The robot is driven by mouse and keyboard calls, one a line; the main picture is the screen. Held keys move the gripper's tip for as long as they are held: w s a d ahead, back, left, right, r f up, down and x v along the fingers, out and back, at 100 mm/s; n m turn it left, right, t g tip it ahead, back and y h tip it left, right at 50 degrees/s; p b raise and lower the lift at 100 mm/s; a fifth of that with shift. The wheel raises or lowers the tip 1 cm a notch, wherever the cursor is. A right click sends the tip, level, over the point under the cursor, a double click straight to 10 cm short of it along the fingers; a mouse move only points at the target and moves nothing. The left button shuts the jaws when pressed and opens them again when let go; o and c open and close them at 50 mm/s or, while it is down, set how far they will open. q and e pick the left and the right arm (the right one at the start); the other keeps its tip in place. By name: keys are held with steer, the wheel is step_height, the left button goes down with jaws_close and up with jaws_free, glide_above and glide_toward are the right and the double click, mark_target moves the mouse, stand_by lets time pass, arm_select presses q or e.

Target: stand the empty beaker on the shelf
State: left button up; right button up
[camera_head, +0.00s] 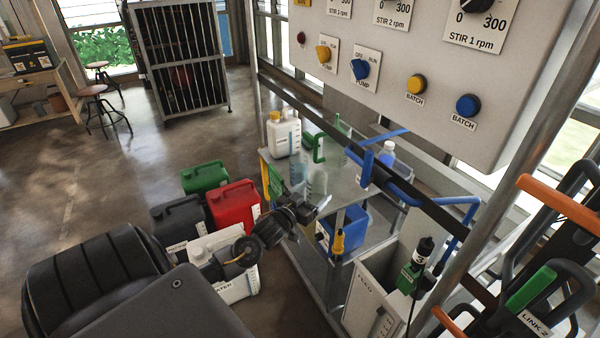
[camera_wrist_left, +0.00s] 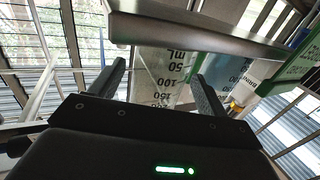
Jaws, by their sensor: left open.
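A clear graduated beaker (camera_head: 317,184) stands near the front edge of the grey steel shelf (camera_head: 352,190). In the left wrist view the clear beaker (camera_wrist_left: 160,78), marked 50 mL, 100 and 150, shows beyond and between the fingers; no liquid is visible in it. My left gripper (camera_head: 318,207) is open and close to this beaker; I cannot tell whether the fingers reach around it. A second vessel (camera_head: 297,170) with a bluish tint stands to its left; it seems to be the one with blue contents (camera_wrist_left: 228,76) in the left wrist view. My right gripper is out of view.
A white jug (camera_head: 284,135), a green-framed item (camera_head: 318,150) and a blue-capped bottle (camera_head: 387,154) stand around the shelf. Blue pipes (camera_head: 405,190) and a control panel (camera_head: 400,70) close off the right. Red (camera_head: 234,205) and green (camera_head: 204,177) canisters stand on the floor.

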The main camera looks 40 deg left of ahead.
arm_select(q)
steer(key=s, duration=0.8)
steer(key=shift+d+b, duration=0.3)
steer(key=shift+d, duration=0.1)
steer(key=shift+s+f, duration=0.1)
steer(key=s+d+f+m+g+h, duration=0.15)
steer(key=d+f, duration=0.35)
steer(key=f, duration=0.5)
steer(key=s+d+f+g, duration=0.1)
steer(key=d+f+g, duration=0.2)
steer(key=d+f, duration=0.5)
steer(key=s+a+f+g, duration=0.15)
steer(key=s+f, duration=0.25)
steer(key=f, duration=0.5)
steer(key=s+f+g, duration=0.2)
steer(key=s+f, duration=0.2)
steer(key=f, duration=0.4)
steer(key=s+d+f+g, duration=0.1)
steer(key=s+f+g, duration=0.2)
steer(key=s+f, duration=0.3)
steer(key=s+d+f+m+g, duration=0.1)
steer(key=s+f, duration=0.6)
steer(key=s, duration=0.7)
steer(key=s+d+f+m+g, duration=0.1)
steer(key=s+d+f+g, duration=0.2)
steer(key=s, duration=0.8)
step_height(320, 180, down, 3)
steer(key=shift+d+f+g, duration=0.15)
steer(key=shift+g, duration=0.85)
